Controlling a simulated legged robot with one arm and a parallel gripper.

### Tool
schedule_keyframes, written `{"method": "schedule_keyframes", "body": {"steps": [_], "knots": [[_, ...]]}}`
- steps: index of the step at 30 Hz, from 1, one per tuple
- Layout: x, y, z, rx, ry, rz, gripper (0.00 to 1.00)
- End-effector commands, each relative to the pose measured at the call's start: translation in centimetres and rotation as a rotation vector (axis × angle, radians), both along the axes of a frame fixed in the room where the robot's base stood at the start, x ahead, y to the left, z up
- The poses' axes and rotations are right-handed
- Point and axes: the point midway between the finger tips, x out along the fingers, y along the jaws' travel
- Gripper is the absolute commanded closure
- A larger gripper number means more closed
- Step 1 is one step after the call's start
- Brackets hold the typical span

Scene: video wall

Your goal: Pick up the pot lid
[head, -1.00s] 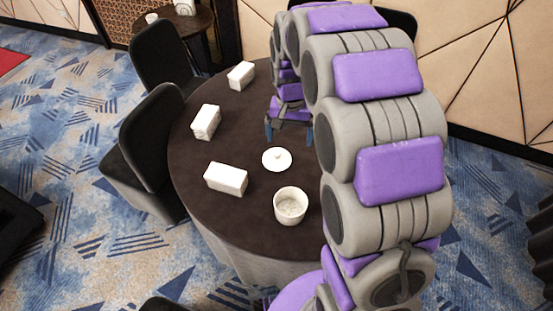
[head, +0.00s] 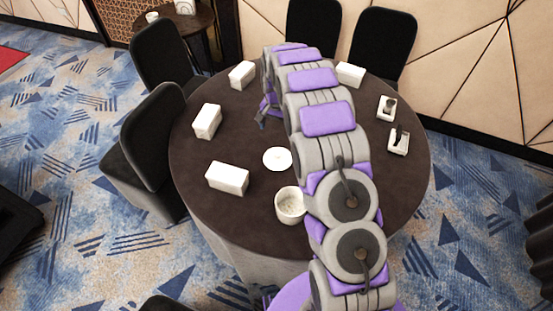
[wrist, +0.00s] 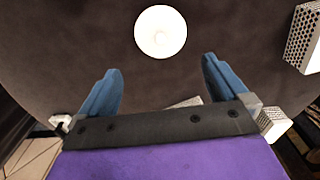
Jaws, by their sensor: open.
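The pot lid (head: 279,158) is a round white disc with a small knob, lying on the dark round table (head: 215,165). In the wrist view the pot lid (wrist: 161,32) is ahead of the fingers, near the top centre. My gripper (wrist: 162,82) is open, its two blue fingers spread apart with nothing between them. In the head view my gripper (head: 262,117) hangs above the table on the far side of the lid, apart from it. The white pot (head: 290,205) stands open on the near side of the lid, partly beside my arm.
Several white boxes (head: 227,178) stand on the left and back of the table. Small white trays with dark items (head: 398,141) are at the right. Black chairs (head: 153,130) surround the table. The tabletop around the lid is clear.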

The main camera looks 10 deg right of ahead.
Motion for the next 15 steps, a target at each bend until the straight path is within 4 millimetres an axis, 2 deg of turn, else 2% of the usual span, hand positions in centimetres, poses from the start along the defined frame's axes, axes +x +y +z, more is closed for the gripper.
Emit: {"method": "schedule_keyframes", "body": {"steps": [5, 15], "knots": [[0.0, -0.3, -2.0, 0.002, 0.003, -0.002, 0.0], [0.0, -0.1, -8.5, 0.0, 0.004, -0.001, 0.0]]}}
